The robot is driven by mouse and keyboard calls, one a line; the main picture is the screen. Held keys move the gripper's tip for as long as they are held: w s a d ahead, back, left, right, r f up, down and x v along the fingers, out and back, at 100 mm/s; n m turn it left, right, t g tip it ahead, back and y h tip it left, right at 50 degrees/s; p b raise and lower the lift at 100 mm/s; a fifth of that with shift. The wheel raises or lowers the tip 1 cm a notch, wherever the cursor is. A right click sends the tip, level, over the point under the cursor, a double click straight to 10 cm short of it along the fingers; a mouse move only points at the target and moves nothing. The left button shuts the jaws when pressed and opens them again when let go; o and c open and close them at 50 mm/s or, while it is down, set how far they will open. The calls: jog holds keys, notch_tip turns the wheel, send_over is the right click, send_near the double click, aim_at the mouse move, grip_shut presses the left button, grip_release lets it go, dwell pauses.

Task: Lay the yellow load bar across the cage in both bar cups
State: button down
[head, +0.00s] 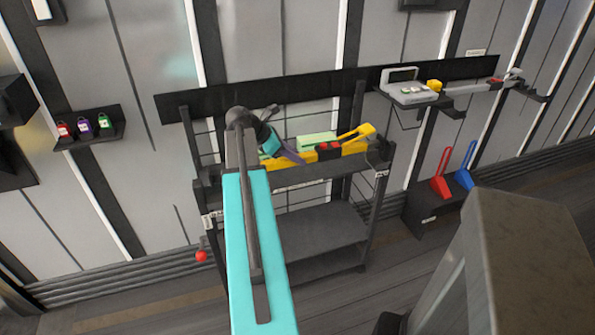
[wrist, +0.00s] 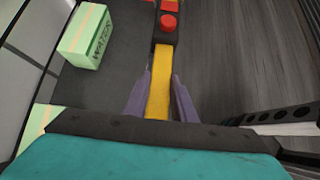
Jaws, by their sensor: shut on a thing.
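The yellow load bar (head: 350,148) lies lengthwise along the cage's upper level, with a black block and red buttons partway along it. In the wrist view the yellow bar (wrist: 160,90) runs between the purple fingers of my gripper (wrist: 163,80), which is shut on it. In the head view my gripper (head: 291,156) is at the bar's left part. I cannot tell whether the bar touches the shelf. The dark cage (head: 320,221) has white labels on its front posts; I cannot clearly make out the bar cups there.
Green water boxes (head: 317,139) sit behind the bar; one shows in the wrist view (wrist: 87,36). A wall shelf (head: 415,97) holds a grey device at upper right. Red (head: 440,180) and blue (head: 465,172) wedges stand at right. A grey block (head: 530,250) fills the front right.

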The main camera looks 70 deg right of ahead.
aim_at(272, 161)
jog(key=shift+f, duration=1.35)
jog(key=shift+f, duration=1.85)
jog(key=shift+f+p, duration=0.2)
jog(key=shift+p, duration=0.1)
jog(key=c, duration=1.5)
grip_release()
jog(key=shift+f, duration=0.1)
jog(key=b+v, duration=0.1)
jog(key=v, duration=1.1)
jog(key=shift+r, duration=0.25)
